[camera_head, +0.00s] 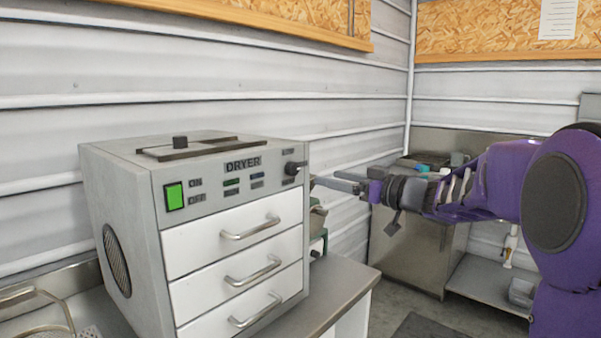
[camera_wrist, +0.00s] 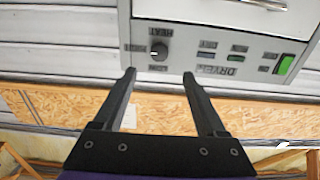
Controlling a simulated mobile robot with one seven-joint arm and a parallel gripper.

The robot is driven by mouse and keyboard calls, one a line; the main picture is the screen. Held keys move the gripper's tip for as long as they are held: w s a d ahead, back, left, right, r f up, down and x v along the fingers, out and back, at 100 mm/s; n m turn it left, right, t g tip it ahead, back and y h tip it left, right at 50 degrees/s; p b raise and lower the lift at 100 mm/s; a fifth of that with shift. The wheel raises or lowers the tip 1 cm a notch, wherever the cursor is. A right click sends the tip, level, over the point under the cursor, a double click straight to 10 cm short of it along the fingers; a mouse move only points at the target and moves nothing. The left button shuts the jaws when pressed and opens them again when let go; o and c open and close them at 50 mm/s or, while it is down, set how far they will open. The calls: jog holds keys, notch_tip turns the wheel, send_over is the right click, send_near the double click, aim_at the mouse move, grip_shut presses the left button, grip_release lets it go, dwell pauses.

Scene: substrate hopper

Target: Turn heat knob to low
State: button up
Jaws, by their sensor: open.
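The heat knob (camera_head: 292,168) is a small dark knob at the right end of the grey dryer's (camera_head: 147,207) control panel. In the wrist view, which shows the panel upside down, the knob (camera_wrist: 158,49) is round with a pale mark. Small labels surround it, too blurred for me to tell which setting it points at. My gripper (camera_head: 336,183) is open and empty, just right of the knob in the head view. In the wrist view its two fingers (camera_wrist: 159,76) point toward the knob, which sits between and beyond the tips, apart from them.
A green switch (camera_head: 174,196) is at the panel's left end. Three white drawers with bar handles (camera_head: 252,228) are below the panel. The dryer stands on a grey counter (camera_head: 340,285) near a corrugated wall. A metal cabinet (camera_head: 408,245) stands behind my arm.

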aim_at(296, 170)
jog(key=x, duration=1)
jog(key=shift+w+a, duration=0.25)
grip_shut()
